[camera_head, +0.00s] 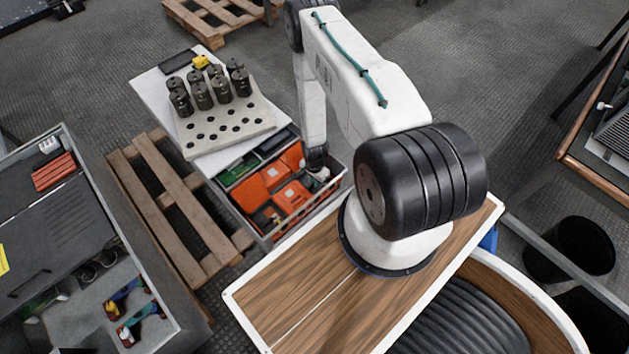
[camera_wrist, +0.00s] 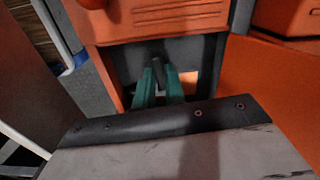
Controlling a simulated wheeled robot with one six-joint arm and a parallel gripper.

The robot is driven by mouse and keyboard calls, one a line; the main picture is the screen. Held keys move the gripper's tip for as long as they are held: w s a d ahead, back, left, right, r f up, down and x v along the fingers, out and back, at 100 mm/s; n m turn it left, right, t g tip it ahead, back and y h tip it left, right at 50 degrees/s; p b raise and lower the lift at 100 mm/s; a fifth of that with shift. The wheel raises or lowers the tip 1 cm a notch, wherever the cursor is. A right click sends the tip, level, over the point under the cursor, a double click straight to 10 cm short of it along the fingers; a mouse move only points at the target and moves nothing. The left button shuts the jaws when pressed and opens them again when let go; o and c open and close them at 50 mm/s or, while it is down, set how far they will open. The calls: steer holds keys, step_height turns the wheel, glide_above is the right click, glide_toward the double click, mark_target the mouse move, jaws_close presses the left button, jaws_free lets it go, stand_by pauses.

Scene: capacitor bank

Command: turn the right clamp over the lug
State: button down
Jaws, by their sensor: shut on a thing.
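My gripper (camera_wrist: 160,77) shows two teal fingers in the wrist view, shut on a small dark grey upright piece (camera_wrist: 158,63). It looks like the clamp, but its full shape is hidden between the fingers. The fingers reach into a dark recess below an orange block (camera_wrist: 165,20). I cannot make out the lug or how the clamp lies to it. In the head view my arm reaches down to the back right corner of a grey crate (camera_head: 238,213) holding orange blocks (camera_head: 272,174). The fingertips are too small to tell there.
A pale board (camera_head: 250,122) with holes and several dark cylinders (camera_head: 201,95) stands behind the crate. A wooden pallet (camera_head: 178,205) lies left of it. A grey case (camera_head: 60,240) stands at the far left. Orange surfaces crowd the gripper at the wrist view's right.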

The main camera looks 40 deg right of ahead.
steer(key=shift+w+m, duration=0.1)
steer(key=shift+m, duration=0.5)
steer(key=c, duration=1.7)
jaws_free()
steer(key=shift+d, duration=0.1)
steer(key=shift+c, duration=0.2)
steer(key=shift+r, duration=0.15)
step_height(320, 180, up, 8)
steer(key=shift+f, duration=0.2)
